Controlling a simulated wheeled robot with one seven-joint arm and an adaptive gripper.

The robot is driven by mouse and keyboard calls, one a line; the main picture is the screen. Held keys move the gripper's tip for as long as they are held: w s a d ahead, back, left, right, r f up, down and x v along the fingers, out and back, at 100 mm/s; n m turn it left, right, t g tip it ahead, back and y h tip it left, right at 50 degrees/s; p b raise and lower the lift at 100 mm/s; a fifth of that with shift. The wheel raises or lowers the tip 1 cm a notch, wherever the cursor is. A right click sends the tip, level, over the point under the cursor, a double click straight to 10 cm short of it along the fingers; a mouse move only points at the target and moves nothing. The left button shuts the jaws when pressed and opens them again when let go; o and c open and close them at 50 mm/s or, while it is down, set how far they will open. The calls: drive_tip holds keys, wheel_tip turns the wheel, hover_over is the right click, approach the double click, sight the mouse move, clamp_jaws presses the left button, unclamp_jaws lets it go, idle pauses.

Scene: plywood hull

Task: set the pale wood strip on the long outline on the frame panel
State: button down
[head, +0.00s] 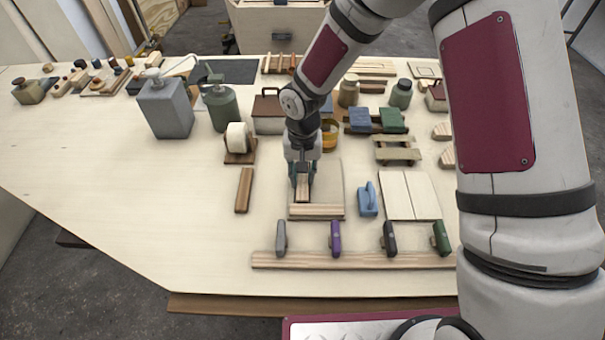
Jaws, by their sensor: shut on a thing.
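The frame panel (330,183) is a pale board lying flat on the table, with a rounded upper right corner. My gripper (302,181) points down over the panel's left part and is shut on a wood strip (302,194), which I take for the pale wood strip. It runs away from me, and its far part is hidden by the fingers. I cannot tell whether it touches the panel. Another light wood strip (316,211) lies crosswise along the panel's near edge. The long outline cannot be made out.
A brown wood strip (244,190) lies left of the panel. A blue-handled tool (367,200) and a two-board panel (410,195) are to the right. Several clamps, one purple (336,238), stand along a long rail (350,261) in front.

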sight(303, 179)
drive_tip(key=c, duration=1.2)
unclamp_jaws()
drive_tip(key=shift+c, duration=0.2)
drive_tip(key=shift+r, duration=0.1)
wheel_tip(303, 179, up, 12)
